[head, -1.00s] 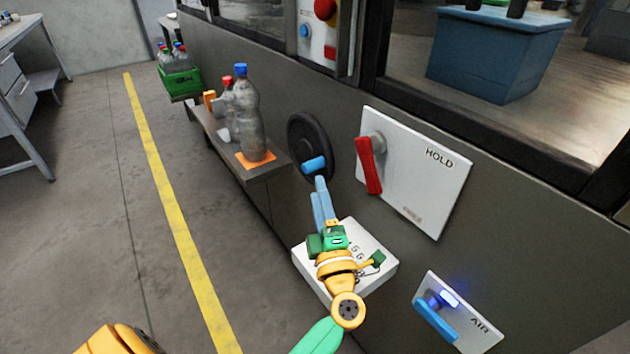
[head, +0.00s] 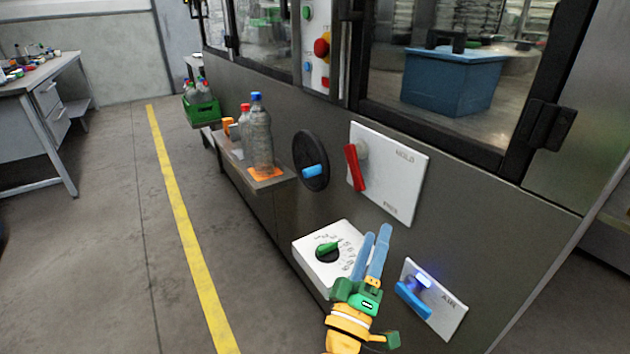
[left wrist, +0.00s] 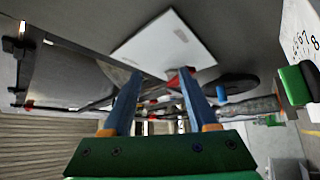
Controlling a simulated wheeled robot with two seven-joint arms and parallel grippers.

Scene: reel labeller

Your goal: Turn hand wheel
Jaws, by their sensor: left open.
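The hand wheel (head: 308,152) is a black disc on the grey machine front, with a blue handle (head: 314,171) at its lower right part. In the left wrist view the dark wheel (left wrist: 238,84) shows edge-on, beyond my fingers. My left gripper (head: 378,237) has two blue fingers standing apart with nothing between them. It is below and to the right of the wheel, clear of it, in front of the white dial box and below the HOLD plate. My right gripper is not in view.
The HOLD plate (head: 398,185) with a red lever (head: 355,168) is right of the wheel. A dial box (head: 305,246) with a green knob juts out below. An AIR plate (head: 447,312) with a blue lever is lower right. Bottles (head: 260,140) stand on a shelf left of the wheel.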

